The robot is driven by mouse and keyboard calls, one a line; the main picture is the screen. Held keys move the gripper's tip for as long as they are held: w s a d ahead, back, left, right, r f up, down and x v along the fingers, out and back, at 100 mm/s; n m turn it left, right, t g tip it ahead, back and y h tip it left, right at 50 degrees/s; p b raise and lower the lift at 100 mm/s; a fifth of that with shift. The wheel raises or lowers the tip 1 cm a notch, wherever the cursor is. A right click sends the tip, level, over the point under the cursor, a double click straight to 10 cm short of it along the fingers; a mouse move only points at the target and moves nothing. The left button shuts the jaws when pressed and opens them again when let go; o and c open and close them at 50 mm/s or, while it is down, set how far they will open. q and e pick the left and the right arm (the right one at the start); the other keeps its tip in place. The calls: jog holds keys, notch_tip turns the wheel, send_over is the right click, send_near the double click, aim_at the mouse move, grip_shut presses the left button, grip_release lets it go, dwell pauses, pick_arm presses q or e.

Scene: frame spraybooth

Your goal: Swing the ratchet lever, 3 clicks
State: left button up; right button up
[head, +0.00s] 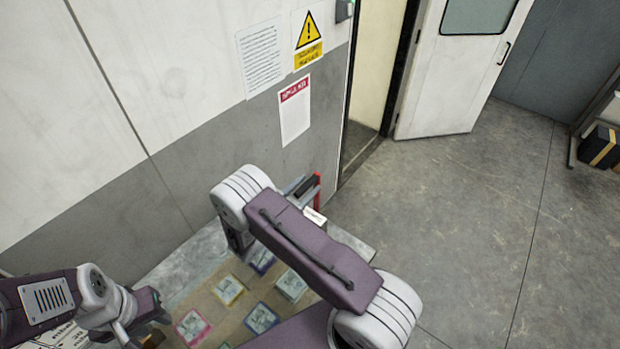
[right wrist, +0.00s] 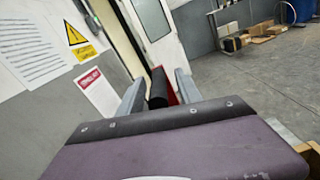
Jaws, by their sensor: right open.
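The ratchet lever shows in the right wrist view as a black grip (right wrist: 158,87) with a red part beside and behind it. In the head view the lever's red part (head: 318,190) stands by the wall, just beyond my right forearm. My right gripper (right wrist: 159,96) is open, with one grey finger on each side of the black grip. I cannot tell whether a finger touches it. In the head view my right arm hides most of that gripper. My left gripper (head: 148,318) is low at the left edge of the bench, and its jaws are unclear.
A bench (head: 190,268) along the wall holds several coloured square cards (head: 228,290) on a brown mat. Notices hang on the wall (head: 200,130). An open white door (head: 455,70) stands beyond, with clear concrete floor (head: 480,220) to the right. Boxes (head: 600,148) sit far right.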

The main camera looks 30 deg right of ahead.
jog(key=shift+w+d+r, duration=0.1)
jog(key=shift+w+d, duration=0.15)
jog(key=shift+d, duration=0.4)
jog(key=shift+w+d, duration=0.25)
jog(key=shift+w, duration=0.05)
jog(key=shift+a, duration=0.1)
jog(key=shift+s, duration=0.1)
grip_shut()
dwell(0.5)
